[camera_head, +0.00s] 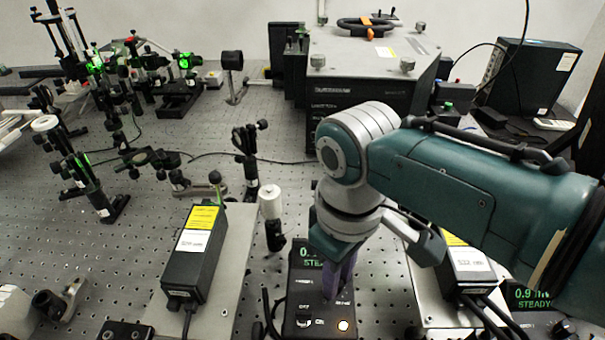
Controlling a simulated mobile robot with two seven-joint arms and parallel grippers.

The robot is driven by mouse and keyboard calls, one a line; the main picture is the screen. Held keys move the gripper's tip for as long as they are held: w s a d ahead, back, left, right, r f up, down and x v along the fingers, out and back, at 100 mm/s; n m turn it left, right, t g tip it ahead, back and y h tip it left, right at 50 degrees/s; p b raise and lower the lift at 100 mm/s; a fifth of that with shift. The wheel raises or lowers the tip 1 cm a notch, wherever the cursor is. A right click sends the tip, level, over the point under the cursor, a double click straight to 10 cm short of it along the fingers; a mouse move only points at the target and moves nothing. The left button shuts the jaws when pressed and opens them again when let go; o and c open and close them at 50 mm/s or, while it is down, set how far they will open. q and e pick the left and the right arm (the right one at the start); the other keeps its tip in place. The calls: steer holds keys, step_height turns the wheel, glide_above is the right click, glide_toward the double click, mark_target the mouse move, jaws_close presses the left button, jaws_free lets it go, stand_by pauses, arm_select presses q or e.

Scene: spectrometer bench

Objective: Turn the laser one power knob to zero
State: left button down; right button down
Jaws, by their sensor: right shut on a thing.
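A black laser controller (298,298) with a green-lit display (308,262) stands at the bottom centre. The display is partly covered by my arm; "STEADY" can be read in part. My right gripper (338,288) points down at the right side of this controller, its fingers shut at the knob position. The knob itself is hidden by the fingers. A second controller (537,318) at the bottom right reads about 0.9 and "STEADY". My left gripper is not in view.
A black laser head (195,252) with yellow label lies left of the controller; another laser head (468,265) is to the right, partly behind my arm. A white-capped post (270,203) stands close behind the controller. A large spectrometer (350,60) and lit optics (185,61) are farther back.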

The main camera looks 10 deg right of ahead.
steer(key=shift+n, duration=1.3)
steer(key=c, duration=0.8)
jaws_free()
steer(key=shift+o, duration=0.2)
step_height(320, 180, up, 10)
steer(key=p, duration=0.3)
steer(key=shift+p, duration=0.35)
